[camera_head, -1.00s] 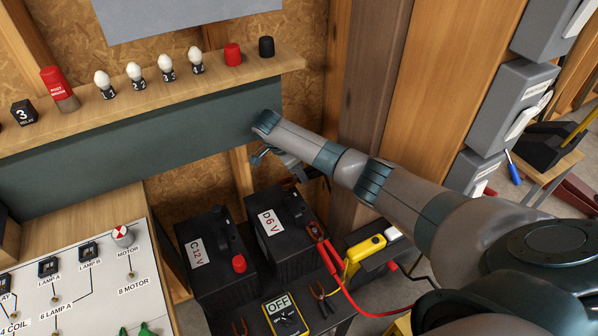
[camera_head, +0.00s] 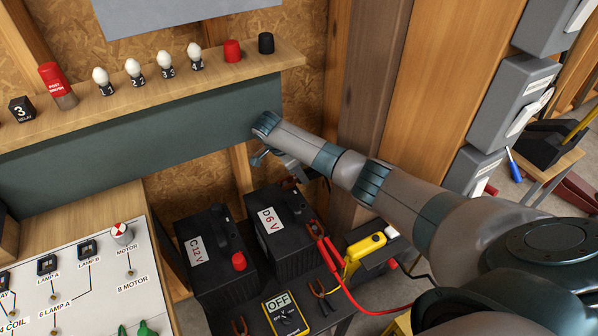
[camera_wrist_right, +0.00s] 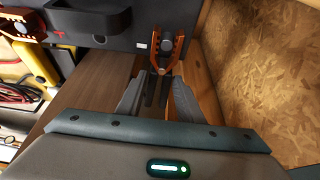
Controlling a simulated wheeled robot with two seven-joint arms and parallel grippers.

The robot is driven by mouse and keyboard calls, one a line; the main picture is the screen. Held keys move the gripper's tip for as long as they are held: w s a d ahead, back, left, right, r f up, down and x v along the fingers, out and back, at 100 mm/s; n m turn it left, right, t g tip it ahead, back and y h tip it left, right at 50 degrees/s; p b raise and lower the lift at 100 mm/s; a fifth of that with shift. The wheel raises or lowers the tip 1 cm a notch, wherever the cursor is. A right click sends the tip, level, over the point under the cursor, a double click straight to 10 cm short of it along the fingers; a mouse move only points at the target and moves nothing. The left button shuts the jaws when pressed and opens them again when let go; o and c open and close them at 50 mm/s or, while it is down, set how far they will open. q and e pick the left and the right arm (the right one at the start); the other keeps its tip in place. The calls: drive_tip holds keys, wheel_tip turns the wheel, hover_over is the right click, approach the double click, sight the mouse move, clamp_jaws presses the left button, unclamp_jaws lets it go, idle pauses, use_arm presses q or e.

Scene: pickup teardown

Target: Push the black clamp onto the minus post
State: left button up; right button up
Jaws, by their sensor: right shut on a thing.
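My right gripper (camera_wrist_right: 158,100) is shut on the black clamp in the right wrist view. The clamp's dark handles lie between the fingers, and its copper jaws (camera_wrist_right: 165,48) point at the black battery case (camera_wrist_right: 115,40). A small pale stub (camera_wrist_right: 141,45) shows beside the jaws; I cannot tell whether it is the minus post or whether the jaws touch a post. In the head view the gripper (camera_head: 300,178) is at the far edge of battery D 6V (camera_head: 285,240), largely hidden by its own wrist. My left gripper is not in view.
A red clamp (camera_head: 315,230) with a red cable sits at battery D's near right corner. Battery C 12V (camera_head: 205,270) stands to the left. A yellow meter (camera_head: 285,315) and loose clamps (camera_head: 322,295) lie in front. A wooden post (camera_head: 362,120) rises close behind the gripper.

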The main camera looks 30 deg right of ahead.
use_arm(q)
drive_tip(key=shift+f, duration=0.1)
use_arm(e)
drive_tip(key=shift+f, duration=0.35)
drive_tip(key=o, duration=1.3)
drive_tip(key=shift+d, duration=0.1)
drive_tip(key=shift+a+r, duration=0.2)
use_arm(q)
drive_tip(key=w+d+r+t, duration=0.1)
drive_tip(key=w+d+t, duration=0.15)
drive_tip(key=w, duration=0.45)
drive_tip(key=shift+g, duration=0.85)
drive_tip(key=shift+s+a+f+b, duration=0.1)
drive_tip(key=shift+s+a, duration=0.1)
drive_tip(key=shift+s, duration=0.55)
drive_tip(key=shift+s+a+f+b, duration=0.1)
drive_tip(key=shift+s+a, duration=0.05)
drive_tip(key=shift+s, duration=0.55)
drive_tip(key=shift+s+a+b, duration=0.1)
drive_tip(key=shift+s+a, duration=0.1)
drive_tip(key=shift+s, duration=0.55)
use_arm(e)
drive_tip(key=shift+v, duration=5.8)
